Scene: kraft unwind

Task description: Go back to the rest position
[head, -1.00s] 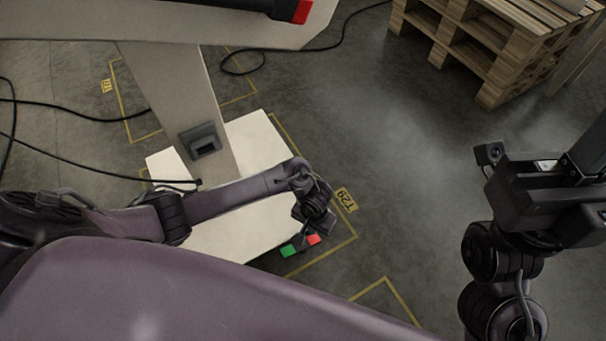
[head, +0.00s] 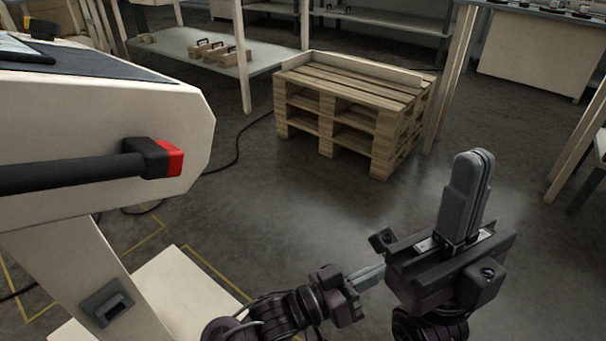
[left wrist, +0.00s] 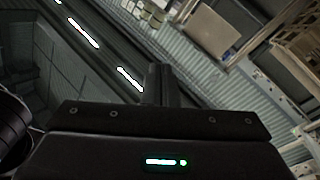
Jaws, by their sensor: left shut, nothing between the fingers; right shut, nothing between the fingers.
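My right gripper (head: 474,165) stands at the right of the head view, fingers pointing up and pressed together, with nothing between them. My left gripper (head: 371,277) shows lower down, left of the right gripper's body, its fingers pointing right and partly overlapped in the picture by that body. I cannot tell whether the two touch. The left gripper's shut, empty fingers also show as a dark shape in the left wrist view (left wrist: 156,84). Neither gripper holds anything.
A pale machine (head: 120,108) with a black bar and red end (head: 168,158) stands close at left, on a pale base (head: 180,290). A wooden pallet stack (head: 350,105) stands ahead. Shelves (head: 200,48) and workbenches line the back. Open floor (head: 300,215) lies between.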

